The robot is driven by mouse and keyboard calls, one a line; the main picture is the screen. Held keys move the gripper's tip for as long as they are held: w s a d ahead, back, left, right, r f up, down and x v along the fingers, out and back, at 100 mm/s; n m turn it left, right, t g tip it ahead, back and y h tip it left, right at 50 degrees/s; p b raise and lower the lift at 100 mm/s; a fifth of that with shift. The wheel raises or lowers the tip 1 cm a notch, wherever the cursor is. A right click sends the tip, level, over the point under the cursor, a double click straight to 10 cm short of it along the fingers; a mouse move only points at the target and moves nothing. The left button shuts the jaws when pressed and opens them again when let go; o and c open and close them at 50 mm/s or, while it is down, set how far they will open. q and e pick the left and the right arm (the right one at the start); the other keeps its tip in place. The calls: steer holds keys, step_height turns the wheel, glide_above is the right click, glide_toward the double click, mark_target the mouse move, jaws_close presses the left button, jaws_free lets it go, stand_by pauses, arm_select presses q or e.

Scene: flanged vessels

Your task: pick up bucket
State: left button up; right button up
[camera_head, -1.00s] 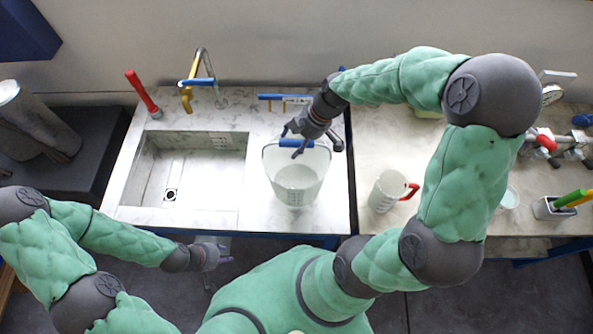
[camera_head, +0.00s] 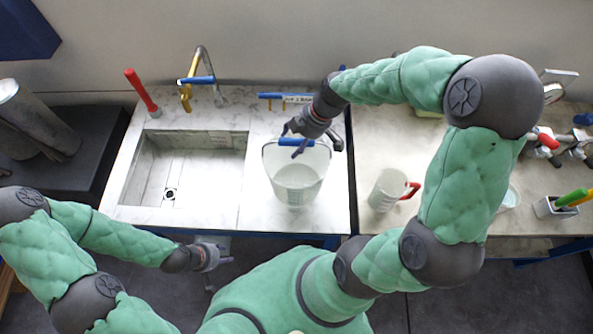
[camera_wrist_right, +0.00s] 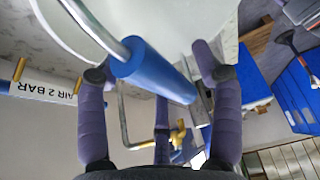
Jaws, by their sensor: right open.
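The bucket (camera_head: 297,184) is a translucent white pail standing upright on the marble counter, right of the sink. Its wire handle is raised and has a blue grip (camera_head: 297,142), which also shows large in the right wrist view (camera_wrist_right: 152,70). My right gripper (camera_head: 297,137) is at the blue grip. In the right wrist view its purple fingers (camera_wrist_right: 155,68) are spread apart, with the grip lying between them. Whether any finger touches the grip is unclear. My left gripper (camera_head: 218,257) hangs in front of the counter, away from the bucket; its fingers are too small to judge.
The sink basin (camera_head: 188,168) is left of the bucket, with a tap (camera_head: 206,75) behind. A red-handled lever (camera_head: 141,92) stands at the back left. A white jug with a red handle (camera_head: 388,190) stands on the right counter. Counter in front of the bucket is clear.

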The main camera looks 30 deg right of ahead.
stand_by(0.4)
jaws_close()
